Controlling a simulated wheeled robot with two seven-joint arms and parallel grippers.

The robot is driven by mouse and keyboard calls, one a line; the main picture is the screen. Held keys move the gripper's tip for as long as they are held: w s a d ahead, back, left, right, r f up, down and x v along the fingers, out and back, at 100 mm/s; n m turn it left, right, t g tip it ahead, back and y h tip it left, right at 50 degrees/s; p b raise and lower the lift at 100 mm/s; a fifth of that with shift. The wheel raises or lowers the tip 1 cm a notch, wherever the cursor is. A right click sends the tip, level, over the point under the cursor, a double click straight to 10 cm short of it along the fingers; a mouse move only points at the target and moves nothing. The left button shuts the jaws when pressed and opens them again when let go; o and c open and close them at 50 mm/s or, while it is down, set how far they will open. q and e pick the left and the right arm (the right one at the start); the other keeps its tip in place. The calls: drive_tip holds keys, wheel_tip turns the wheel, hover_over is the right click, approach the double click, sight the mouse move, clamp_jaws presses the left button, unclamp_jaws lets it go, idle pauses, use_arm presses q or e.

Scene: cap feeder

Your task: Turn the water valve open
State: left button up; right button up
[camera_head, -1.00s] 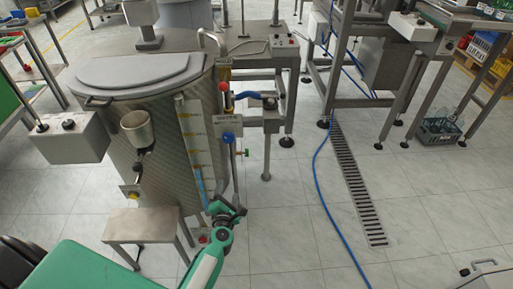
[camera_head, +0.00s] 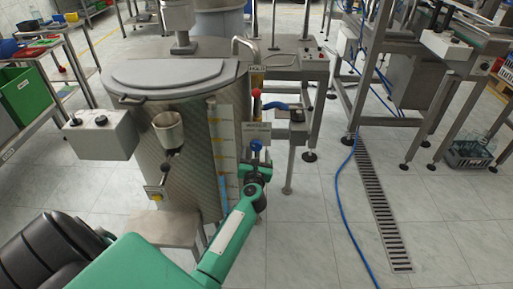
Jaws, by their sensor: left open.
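A steel tank (camera_head: 195,130) with a grey lid stands left of the middle. Just below the plate is a blue valve knob (camera_head: 256,145). My green left arm reaches in from the bottom left, and my left gripper (camera_head: 257,166) is right below the knob. The gripper is open. The arm hides the pipe below the valve, and I cannot tell whether the fingers touch the knob. My right gripper is out of view.
A red ball-topped lever (camera_head: 255,93) and a blue handle (camera_head: 280,106) sit close above the valve. A grey control box (camera_head: 101,135) and a funnel (camera_head: 168,128) are on the tank's left. A blue hose (camera_head: 340,190) lies on the floor right, beside a drain grate (camera_head: 384,215).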

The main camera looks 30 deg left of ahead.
sight(256, 147)
use_arm(q)
drive_tip(key=shift+x, duration=2.1)
drive_tip(key=shift+c, duration=0.3)
drive_tip(key=c, duration=0.9)
